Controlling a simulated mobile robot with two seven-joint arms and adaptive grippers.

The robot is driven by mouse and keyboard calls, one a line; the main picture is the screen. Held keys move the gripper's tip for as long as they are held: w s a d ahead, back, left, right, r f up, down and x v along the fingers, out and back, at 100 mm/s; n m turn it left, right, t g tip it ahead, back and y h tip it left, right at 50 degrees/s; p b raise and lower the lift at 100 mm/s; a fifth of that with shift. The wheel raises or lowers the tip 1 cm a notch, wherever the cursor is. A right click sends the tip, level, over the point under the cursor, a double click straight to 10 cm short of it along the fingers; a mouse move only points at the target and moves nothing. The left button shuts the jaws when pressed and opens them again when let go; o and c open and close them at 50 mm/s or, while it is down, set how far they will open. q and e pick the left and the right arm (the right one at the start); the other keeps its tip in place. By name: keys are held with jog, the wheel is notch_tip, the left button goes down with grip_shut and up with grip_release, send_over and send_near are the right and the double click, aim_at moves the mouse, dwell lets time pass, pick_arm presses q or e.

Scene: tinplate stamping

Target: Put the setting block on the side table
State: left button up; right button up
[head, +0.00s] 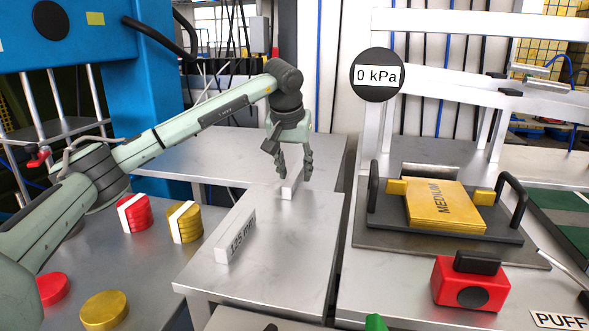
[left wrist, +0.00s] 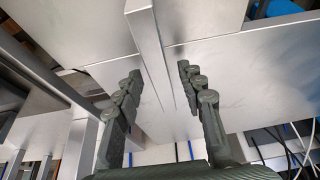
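A pale metal block marked "125 mm" (head: 236,236) lies near the left edge of the front grey table (head: 270,270). A second pale bar (head: 289,190) sits below my left gripper (head: 291,163), near the border between the front table and the rear grey table (head: 215,155). In the left wrist view a long pale bar (left wrist: 147,40) runs between the lines of the two fingers. My left gripper also shows there (left wrist: 157,75), its fingers spread with clear gaps beside the bar. I cannot tell which piece is the setting block. My right gripper is not in view.
Red (head: 137,214) and yellow (head: 184,223) banded stacks stand on the left table. On the right bench are a dark tray with yellow "MEDIUM" sheets (head: 445,207), a red box (head: 470,285) and a 0 kPa gauge (head: 377,75). The front table's middle is clear.

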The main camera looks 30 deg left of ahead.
pick_arm(q)
jog(key=v, duration=1.2)
jog(key=shift+r, duration=0.1)
